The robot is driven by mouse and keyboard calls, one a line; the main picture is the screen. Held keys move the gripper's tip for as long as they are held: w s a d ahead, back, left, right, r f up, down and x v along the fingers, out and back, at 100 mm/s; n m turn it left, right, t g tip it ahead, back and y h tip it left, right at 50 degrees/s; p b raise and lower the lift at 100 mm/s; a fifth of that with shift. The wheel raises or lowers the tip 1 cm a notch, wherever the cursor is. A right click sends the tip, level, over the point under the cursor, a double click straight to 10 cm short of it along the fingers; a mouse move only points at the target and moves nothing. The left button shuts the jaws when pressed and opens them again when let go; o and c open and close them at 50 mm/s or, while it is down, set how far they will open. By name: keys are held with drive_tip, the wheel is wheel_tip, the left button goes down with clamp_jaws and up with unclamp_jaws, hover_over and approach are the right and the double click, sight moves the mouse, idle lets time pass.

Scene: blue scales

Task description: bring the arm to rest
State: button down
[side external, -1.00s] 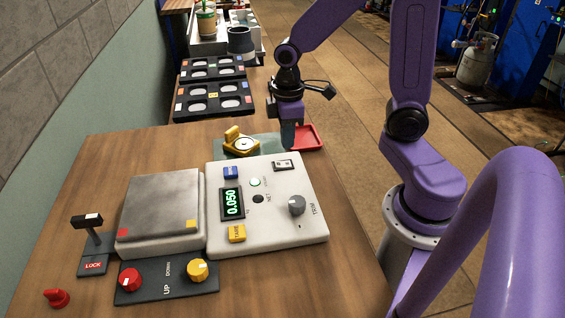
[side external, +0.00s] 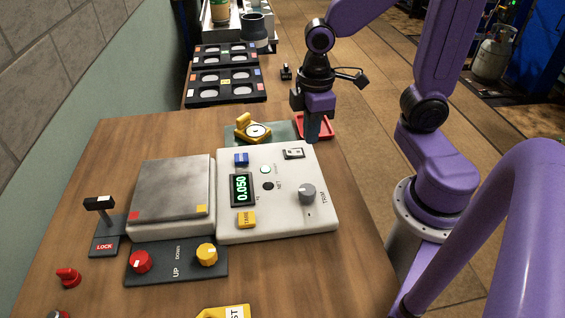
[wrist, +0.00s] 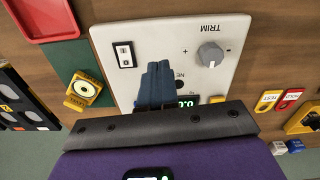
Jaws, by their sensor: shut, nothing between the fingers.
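My gripper (side external: 312,138) points down over the far right corner of the white scale panel (side external: 280,222), beside the red tray (side external: 328,121). Its blue fingers are together with nothing between them. In the wrist view the closed fingers (wrist: 155,85) stand in front of the panel (wrist: 228,75) and hide part of it. The display (side external: 242,189) reads 0.050. The grey weighing plate (side external: 173,187) is bare.
A yellow piece with a round white dial (side external: 246,127) sits on a green mat (side external: 285,129). Black trays with round recesses (side external: 226,88) stand behind. A lock lever (side external: 100,204), a knob panel (side external: 176,262) and a red knob (side external: 68,277) are in front. Bare wood lies between.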

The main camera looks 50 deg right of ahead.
drive_tip(key=s+a+r+n, duration=0.1)
drive_tip(key=s+a+n, duration=0.1)
drive_tip(key=s, duration=0.9)
drive_tip(key=shift+s+r, duration=0.2)
drive_tip(key=shift+r, duration=0.1)
